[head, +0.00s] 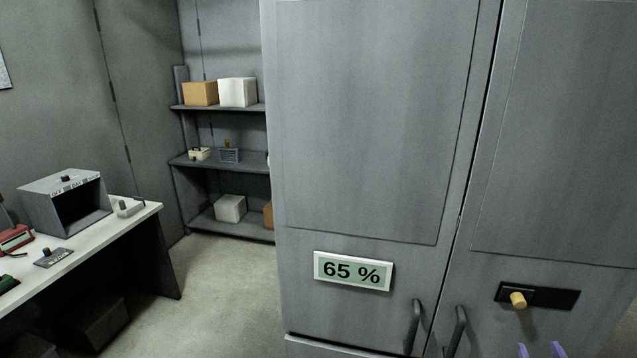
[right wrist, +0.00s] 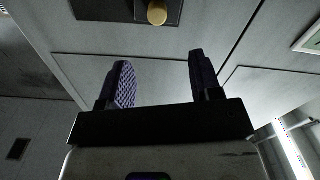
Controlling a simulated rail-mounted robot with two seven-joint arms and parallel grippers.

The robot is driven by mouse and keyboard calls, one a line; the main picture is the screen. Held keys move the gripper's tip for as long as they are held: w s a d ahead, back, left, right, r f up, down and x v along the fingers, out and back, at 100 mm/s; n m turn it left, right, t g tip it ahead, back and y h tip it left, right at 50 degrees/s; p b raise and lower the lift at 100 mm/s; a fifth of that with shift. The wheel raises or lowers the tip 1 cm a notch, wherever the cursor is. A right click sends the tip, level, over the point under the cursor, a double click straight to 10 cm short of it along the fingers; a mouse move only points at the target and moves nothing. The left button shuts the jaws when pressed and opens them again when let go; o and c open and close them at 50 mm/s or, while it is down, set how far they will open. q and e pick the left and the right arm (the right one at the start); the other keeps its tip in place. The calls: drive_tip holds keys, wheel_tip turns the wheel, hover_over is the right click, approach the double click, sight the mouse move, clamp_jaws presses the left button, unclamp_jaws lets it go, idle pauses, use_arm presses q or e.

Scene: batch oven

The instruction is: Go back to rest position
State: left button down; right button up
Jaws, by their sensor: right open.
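My right gripper (head: 541,350) shows only as two purple fingertips at the bottom edge of the head view, right of centre. In the right wrist view my right gripper (right wrist: 157,82) has its two fingers wide apart with nothing between them. A yellow knob (head: 518,300) on a black plate (head: 560,297) sits on the right cabinet door, above and a little left of the fingertips. The knob also shows in the right wrist view (right wrist: 157,12), beyond the fingers and apart from them. My left gripper is not in view.
The tall grey cabinet (head: 370,120) fills the right half, with two dark handles (head: 414,325) and a "65 %" sign (head: 352,271). A white-topped table (head: 90,245) with a grey box (head: 66,203) stands left. Shelves (head: 225,163) stand behind. Floor between is clear.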

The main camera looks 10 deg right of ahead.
wheel_tip(320, 180, down, 4)
drive_tip(key=s+d+r+g, duration=0.1)
drive_tip(key=s+g, duration=0.1)
drive_tip(key=g, duration=0.2)
drive_tip(key=s+a+f+n+g+y+p, duration=0.15)
drive_tip(key=s+a, duration=0.25)
drive_tip(key=a, duration=0.5)
drive_tip(key=s+a+f+n+g+y+p, duration=0.1)
drive_tip(key=s+a+f+g+y, duration=0.2)
drive_tip(key=a, duration=0.6)
drive_tip(key=s+a+f+n+g+y+p, duration=0.1)
drive_tip(key=s+a+g+y+p, duration=0.2)
drive_tip(key=s+a+p, duration=0.4)
drive_tip(key=s+a+g, duration=0.1)
drive_tip(key=s+a, duration=0.7)
drive_tip(key=s, duration=0.4)
drive_tip(key=shift+a+f, duration=0.2)
drive_tip(key=shift+a, duration=0.15)
